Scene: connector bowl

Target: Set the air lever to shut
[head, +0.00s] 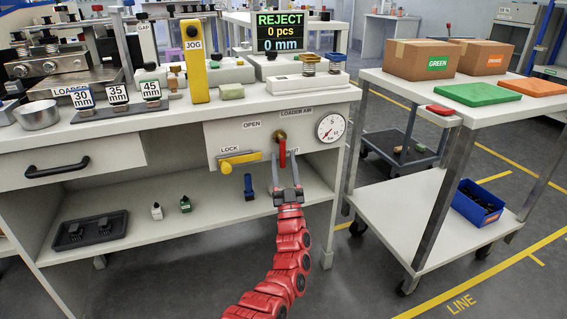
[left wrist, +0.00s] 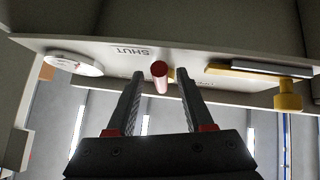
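The red air lever (head: 282,153) hangs down from its brass pivot on the loader air panel (head: 225,133). My left gripper (head: 287,160) is open just below and in front of the lever, fingers pointing at the panel. In the left wrist view, the lever's rounded end (left wrist: 160,70) shows between the fingertips of the gripper (left wrist: 160,75), with gaps on both sides. My right gripper is not in view.
A yellow lock handle (head: 240,158) sticks out left of the lever. A round pressure gauge (head: 330,127) is on the panel's right. A blue-handled item (head: 249,187) stands on the shelf below. A cart (head: 440,194) with boxes stands at right.

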